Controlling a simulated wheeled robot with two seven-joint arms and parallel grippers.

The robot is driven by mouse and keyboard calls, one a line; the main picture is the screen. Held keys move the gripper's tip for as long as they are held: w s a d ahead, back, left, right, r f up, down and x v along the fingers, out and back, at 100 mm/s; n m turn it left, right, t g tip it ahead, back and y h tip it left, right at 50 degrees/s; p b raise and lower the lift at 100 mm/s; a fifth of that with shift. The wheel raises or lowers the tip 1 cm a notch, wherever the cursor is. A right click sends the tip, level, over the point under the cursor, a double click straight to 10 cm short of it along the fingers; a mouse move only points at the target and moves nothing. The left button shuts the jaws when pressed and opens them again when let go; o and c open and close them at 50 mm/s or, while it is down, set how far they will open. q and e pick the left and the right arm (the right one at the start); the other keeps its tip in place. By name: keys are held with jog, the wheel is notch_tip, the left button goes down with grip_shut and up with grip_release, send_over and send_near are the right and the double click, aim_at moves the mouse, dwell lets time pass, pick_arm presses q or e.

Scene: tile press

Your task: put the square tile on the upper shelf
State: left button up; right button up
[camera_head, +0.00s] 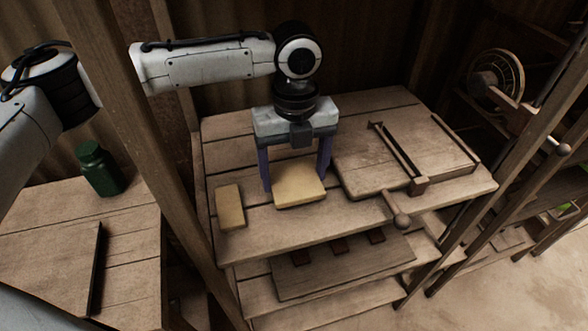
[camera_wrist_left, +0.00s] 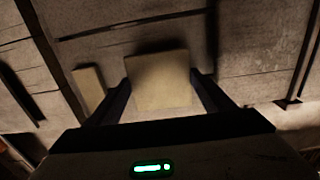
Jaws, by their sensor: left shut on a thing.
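The square tile (camera_head: 299,187) is pale yellow and sits at the upper shelf (camera_head: 330,218), near its front edge. My left gripper (camera_head: 296,181) is over it from above, shut on the tile with one finger at each side. In the left wrist view the tile (camera_wrist_left: 160,82) lies flat between the two fingers (camera_wrist_left: 160,95). I cannot tell whether the tile touches the shelf boards or hangs just above them. My right gripper is not in view.
A rectangular yellow tile (camera_head: 230,206) lies left of the square one. A wooden press board with a bar and knobbed lever (camera_head: 397,214) is to the right. A lower shelf (camera_head: 345,268) is underneath. A green jar (camera_head: 100,168) stands on the left table. A wooden post (camera_head: 150,140) rises between.

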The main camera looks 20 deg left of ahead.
aim_at(295, 178)
pick_arm(q)
jog(key=shift+f+p, duration=0.4)
jog(key=shift+f, duration=0.15)
jog(key=o, duration=1.2)
jog(key=shift+r+b, duration=0.5)
jog(key=shift+b, duration=0.15)
notch_tip(295, 178, up, 12)
jog(key=shift+r, duration=0.1)
